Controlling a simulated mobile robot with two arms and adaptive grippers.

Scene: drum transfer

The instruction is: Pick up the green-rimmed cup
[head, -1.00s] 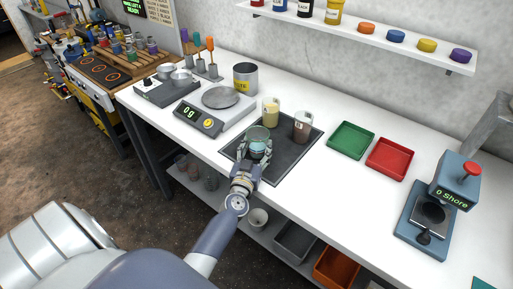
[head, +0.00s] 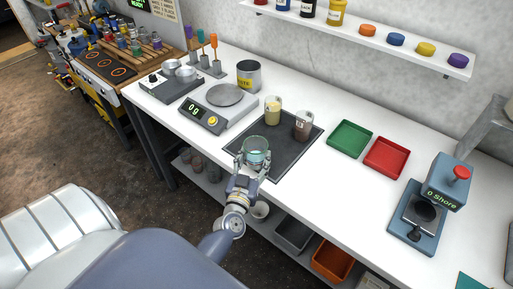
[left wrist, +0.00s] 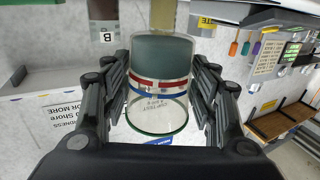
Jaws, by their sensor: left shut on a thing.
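The green-rimmed cup (head: 257,146) is clear, with teal-grey contents. In the head view it is at the front part of the dark mat (head: 290,157). My left gripper (head: 254,166) is shut on the cup, with a finger on each side. In the left wrist view the cup (left wrist: 160,85) sits between the fingers of my left gripper (left wrist: 161,92), its red and blue bands and printed text showing. The cup looks roughly upright and held above the mat; the exact height is hard to tell. My right gripper is not in view.
On the mat's back part stand a cup with yellow contents (head: 273,111) and a cup with brown contents (head: 303,127). A scale (head: 214,113) is left; a green tray (head: 350,138), a red tray (head: 387,157) and a Shore tester (head: 445,184) are right. White table lies bare in front of the trays.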

